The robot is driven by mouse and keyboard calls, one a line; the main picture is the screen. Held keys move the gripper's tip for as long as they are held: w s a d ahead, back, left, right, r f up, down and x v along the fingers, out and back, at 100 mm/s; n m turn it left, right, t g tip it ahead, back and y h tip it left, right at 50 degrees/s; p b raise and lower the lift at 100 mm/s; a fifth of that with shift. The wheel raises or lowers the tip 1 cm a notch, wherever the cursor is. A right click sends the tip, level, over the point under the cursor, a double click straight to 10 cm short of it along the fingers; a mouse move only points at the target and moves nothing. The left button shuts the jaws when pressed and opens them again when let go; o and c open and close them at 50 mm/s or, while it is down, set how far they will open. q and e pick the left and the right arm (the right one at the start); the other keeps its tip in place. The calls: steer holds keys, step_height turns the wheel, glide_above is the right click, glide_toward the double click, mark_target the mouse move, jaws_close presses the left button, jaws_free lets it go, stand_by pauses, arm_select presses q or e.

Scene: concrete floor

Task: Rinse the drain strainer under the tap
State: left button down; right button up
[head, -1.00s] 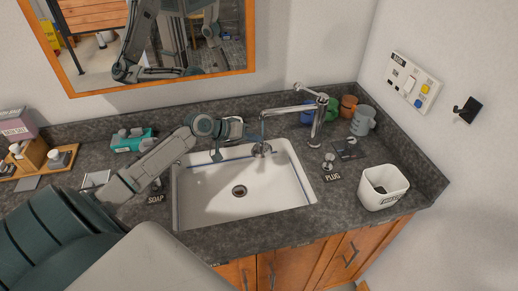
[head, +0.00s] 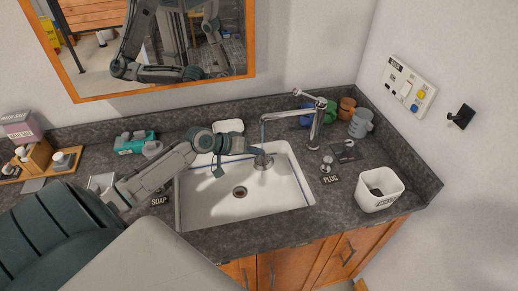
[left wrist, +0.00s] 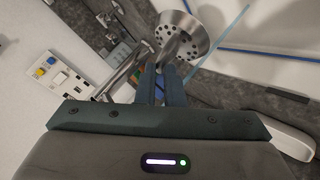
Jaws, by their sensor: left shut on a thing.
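The drain strainer (head: 263,162), a metal cup with holes, is in my left gripper (head: 256,153) over the back part of the white sink (head: 285,195). In the left wrist view the strainer (left wrist: 196,40) is just past the fingers (left wrist: 165,85), which are shut on its stem. The chrome tap (head: 317,125) reaches left over the sink. A thin blue stream (head: 263,136) runs down from its spout to the strainer's position. In the left wrist view the stream (left wrist: 222,38) passes by the strainer's rim; I cannot tell whether it strikes it. My right gripper is not visible.
The drain hole (head: 240,192) is open in the sink floor. A white dish (head: 229,126) lies behind the sink. Several mugs (head: 360,123) stand behind and right of the tap. A plug (head: 326,164) and a white bin (head: 379,198) stand on the right counter.

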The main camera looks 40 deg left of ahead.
arm_select(q)
steer(key=shift+s+d+p, duration=0.5)
steer(key=shift+s+d, duration=0.05)
steer(key=shift+d, duration=0.2)
steer(key=shift+s+d+p, duration=0.45)
steer(key=shift+s+d, duration=0.1)
steer(key=shift+d, duration=0.15)
stand_by(0.3)
steer(key=s+d+r+p, duration=0.3)
steer(key=d+r, duration=0.1)
steer(key=shift+p, duration=0.35)
stand_by(0.3)
